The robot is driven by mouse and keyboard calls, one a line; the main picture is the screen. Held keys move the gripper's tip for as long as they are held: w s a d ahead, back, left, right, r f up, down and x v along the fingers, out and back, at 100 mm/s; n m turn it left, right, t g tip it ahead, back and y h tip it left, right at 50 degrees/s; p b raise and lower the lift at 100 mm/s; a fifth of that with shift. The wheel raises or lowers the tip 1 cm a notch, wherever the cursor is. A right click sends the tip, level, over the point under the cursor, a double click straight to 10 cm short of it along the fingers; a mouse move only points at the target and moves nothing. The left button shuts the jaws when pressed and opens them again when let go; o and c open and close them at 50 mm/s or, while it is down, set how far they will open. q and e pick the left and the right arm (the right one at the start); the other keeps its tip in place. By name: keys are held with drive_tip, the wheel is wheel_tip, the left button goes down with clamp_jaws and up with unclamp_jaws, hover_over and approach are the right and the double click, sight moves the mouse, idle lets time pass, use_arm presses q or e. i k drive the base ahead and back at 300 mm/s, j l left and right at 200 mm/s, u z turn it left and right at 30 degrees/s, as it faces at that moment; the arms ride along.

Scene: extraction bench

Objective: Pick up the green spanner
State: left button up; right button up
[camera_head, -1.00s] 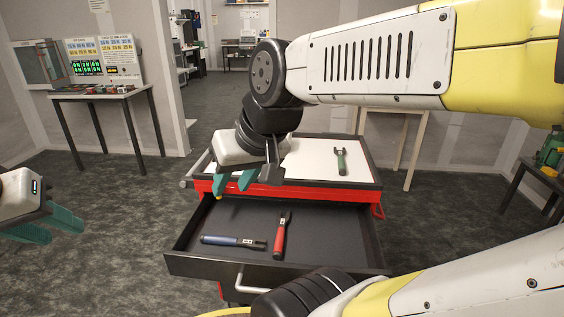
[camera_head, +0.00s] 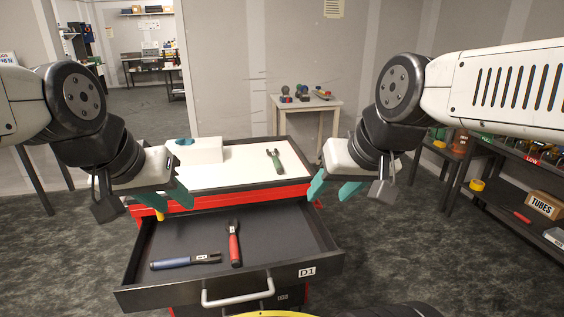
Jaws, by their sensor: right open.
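The green spanner (camera_head: 275,160) lies on the white top of the red tool cart (camera_head: 232,178), right of its middle. My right gripper (camera_head: 329,192) is open and empty, to the right of the spanner at the cart's right edge, apart from it. My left gripper (camera_head: 172,201) has its teal fingers spread and empty, at the cart's front left corner, well left of the spanner. Nothing covers the spanner.
The cart's drawer (camera_head: 308,281) is pulled open, holding a blue spanner (camera_head: 185,261) and a red one (camera_head: 234,245). A white block (camera_head: 199,151) with a teal hollow stands at the back left. A shelf (camera_head: 490,196) stands right; a small table (camera_head: 303,104) stands behind.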

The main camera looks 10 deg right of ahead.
sight(277, 167)
drive_tip(key=z, duration=0.2)
drive_tip(key=l+u, duration=0.15)
drive_tip(key=l, duration=0.4)
drive_tip(key=k+l+u, duration=0.2)
drive_tip(key=l, duration=0.4)
drive_tip(key=i+l+u, duration=0.2)
drive_tip(key=l, duration=0.15)
drive_tip(key=i+l+u, duration=0.2)
drive_tip(key=l, duration=0.15)
drive_tip(key=l+u, duration=0.2)
drive_tip(key=l, duration=0.2)
drive_tip(key=i+l+u, duration=0.2)
drive_tip(key=l, duration=0.2)
drive_tip(key=l+u, duration=0.2)
drive_tip(key=l, duration=0.25)
drive_tip(key=i+l+u, duration=0.3)
drive_tip(key=i+l, duration=0.15)
drive_tip(key=i+l+u, duration=0.3)
drive_tip(key=l, duration=0.4)
drive_tip(key=i+j, duration=0.05)
drive_tip(key=i, duration=0.05)
